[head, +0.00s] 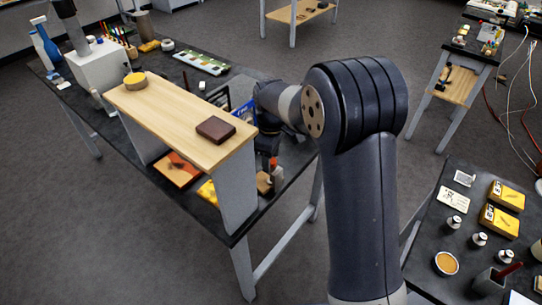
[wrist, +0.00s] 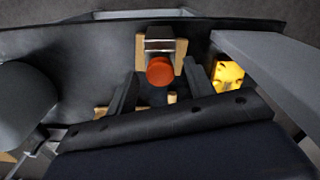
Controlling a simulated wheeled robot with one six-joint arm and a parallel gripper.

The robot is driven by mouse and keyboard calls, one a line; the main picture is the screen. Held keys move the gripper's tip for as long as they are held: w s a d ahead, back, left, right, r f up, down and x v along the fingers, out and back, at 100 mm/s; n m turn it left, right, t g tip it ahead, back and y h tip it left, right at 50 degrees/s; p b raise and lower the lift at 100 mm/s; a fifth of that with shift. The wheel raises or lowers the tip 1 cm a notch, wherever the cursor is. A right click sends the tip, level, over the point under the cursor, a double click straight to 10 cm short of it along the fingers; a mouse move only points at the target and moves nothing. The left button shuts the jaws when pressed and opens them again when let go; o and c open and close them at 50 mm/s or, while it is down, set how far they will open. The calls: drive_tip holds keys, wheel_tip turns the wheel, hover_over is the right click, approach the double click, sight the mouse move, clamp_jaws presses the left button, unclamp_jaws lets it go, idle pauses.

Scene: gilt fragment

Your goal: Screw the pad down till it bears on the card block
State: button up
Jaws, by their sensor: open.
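In the wrist view a round red knob (wrist: 160,71) faces me, in front of a grey metal piece (wrist: 160,42) set between tan blocks (wrist: 181,52). I cannot tell which part is the pad or the card block; the knob hides what lies behind it. My gripper (wrist: 161,66) is open, with its dark fingers left and right of the knob; I cannot tell whether either touches it. A tan block (head: 264,184) shows low beside the shelf's near leg.
A wooden shelf (head: 165,110) stands on the dark bench, bearing a brown block (head: 215,129) and a round yellow-topped tin (head: 135,81). A yellow object (wrist: 228,76) lies right of the fingers, near a grey panel (wrist: 265,75). A second dark table (head: 425,225) holds small items at right.

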wheel_tip(320, 180, up, 11)
drive_tip(key=b, duration=0.1)
idle(0.4)
drive_tip(key=shift+f, duration=0.2)
wheel_tip(320, 180, down, 11)
drive_tip(key=shift+r+p, duration=0.1)
drive_tip(key=shift+p, duration=0.45)
drive_tip(key=shift+r, duration=0.1)
idle(0.3)
